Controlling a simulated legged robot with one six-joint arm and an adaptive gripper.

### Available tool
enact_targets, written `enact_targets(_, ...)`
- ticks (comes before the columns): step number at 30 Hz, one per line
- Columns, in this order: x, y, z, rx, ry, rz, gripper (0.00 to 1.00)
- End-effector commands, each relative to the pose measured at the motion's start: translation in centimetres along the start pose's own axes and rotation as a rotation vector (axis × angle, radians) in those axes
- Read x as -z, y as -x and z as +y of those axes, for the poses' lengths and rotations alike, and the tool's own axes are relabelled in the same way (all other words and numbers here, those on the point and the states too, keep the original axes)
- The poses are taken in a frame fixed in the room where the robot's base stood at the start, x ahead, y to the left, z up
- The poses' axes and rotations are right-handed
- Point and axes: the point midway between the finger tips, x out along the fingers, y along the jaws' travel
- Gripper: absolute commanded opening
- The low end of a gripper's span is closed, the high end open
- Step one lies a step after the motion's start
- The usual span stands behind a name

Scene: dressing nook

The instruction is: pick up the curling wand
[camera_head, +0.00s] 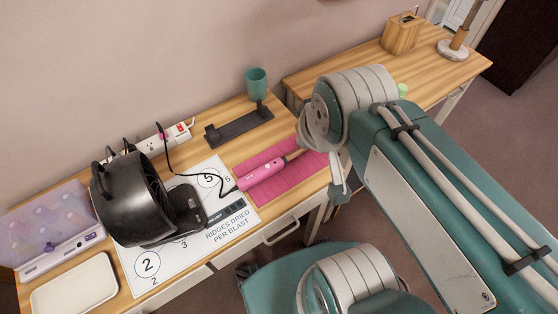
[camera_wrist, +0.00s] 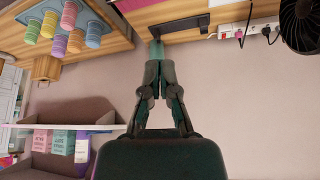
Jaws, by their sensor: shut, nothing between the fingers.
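The curling wand (camera_head: 262,174) has a pink handle and lies on a pink ridged mat (camera_head: 296,182) on the wooden table in the head view. Its barrel end runs up and right towards my arm, which may hide part of it. A black cord runs from the handle's left end. My gripper (camera_wrist: 157,64) shows in the wrist view with its dark fingers drawn together and nothing held. The wand is not clearly seen there. My gripper's fingertips are hidden in the head view.
A teal cup (camera_head: 257,84) and dark stand (camera_head: 238,127) are behind the wand. A black fan (camera_head: 133,203) on a printed sheet (camera_head: 234,239), a power strip (camera_head: 154,144), a purple case (camera_head: 52,226) and a white tray (camera_head: 76,288) are left. A second table (camera_head: 438,77) is right.

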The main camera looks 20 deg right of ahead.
Motion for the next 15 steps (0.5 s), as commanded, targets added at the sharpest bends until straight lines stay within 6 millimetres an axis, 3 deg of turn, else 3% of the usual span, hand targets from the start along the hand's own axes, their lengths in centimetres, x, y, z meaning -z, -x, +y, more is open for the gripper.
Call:
enact_targets(12, 0.00, 0.00, 0.00, 0.000, 0.000, 0.000, 0.00)
enact_targets(15, -0.13, -0.61, -0.03, 0.001, -0.012, -0.006, 0.45)
